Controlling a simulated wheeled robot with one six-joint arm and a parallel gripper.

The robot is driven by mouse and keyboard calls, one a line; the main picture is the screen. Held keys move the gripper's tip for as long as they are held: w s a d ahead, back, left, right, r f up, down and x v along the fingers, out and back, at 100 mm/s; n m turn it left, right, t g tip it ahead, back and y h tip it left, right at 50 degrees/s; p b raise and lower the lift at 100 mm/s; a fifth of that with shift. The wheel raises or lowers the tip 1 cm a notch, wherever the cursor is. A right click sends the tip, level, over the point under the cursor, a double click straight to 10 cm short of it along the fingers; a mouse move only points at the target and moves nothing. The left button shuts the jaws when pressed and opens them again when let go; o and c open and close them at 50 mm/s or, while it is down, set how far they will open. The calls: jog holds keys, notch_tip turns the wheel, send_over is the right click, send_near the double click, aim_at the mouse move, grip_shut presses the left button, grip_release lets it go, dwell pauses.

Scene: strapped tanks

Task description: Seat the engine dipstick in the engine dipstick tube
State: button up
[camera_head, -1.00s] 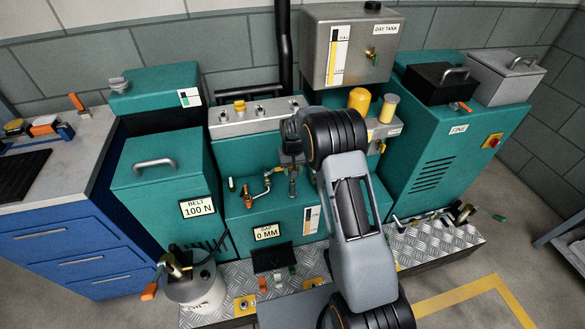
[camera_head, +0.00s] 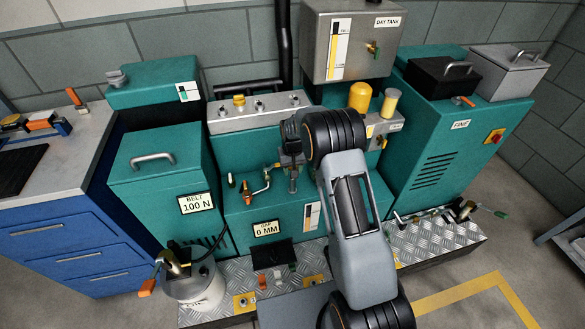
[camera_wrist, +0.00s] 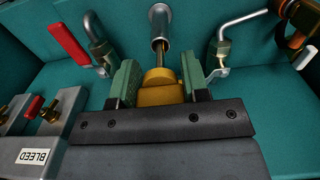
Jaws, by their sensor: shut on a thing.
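My gripper (camera_wrist: 158,78) is shut on the yellow-gold handle of the engine dipstick (camera_wrist: 160,92), with a green pad on each side of it. A short dark rod runs from the handle to the mouth of a grey metal tube (camera_wrist: 159,22), which looks like the engine dipstick tube. The rod lines up with the tube and seems to enter it. I cannot tell how deep. A gap shows between handle and tube. In the head view my gripper (camera_head: 292,160) is in front of the teal engine block, and the handle is hidden there.
A red-handled valve (camera_wrist: 72,46) is left of the tube and a bent metal pipe with a fitting (camera_wrist: 222,48) is right of it. Red-levered blocks marked BLEED (camera_wrist: 45,125) sit at lower left. The day tank (camera_head: 350,45) stands behind my arm.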

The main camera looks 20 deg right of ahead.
jog(key=shift+f+b, duration=1.5)
jog(key=shift+f, duration=0.85)
jog(key=o, duration=1)
jog(key=shift+r, duration=0.1)
notch_tip(320, 180, up, 14)
jog(key=shift+f+p, duration=0.1)
jog(key=shift+p, duration=0.55)
jog(key=shift+s+f, duration=0.1)
jog(key=shift+f, duration=0.15)
jog(key=s+r+t+p, duration=0.1)
jog(key=s+r+p, duration=0.4)
jog(key=s+r, duration=0.6)
jog(key=s+r+t+p, duration=0.2)
jog(key=s+r+p, duration=0.4)
jog(key=s+r, duration=0.5)
jog(key=shift+s+a+t, duration=0.3)
jog(key=shift+s, duration=2.95)
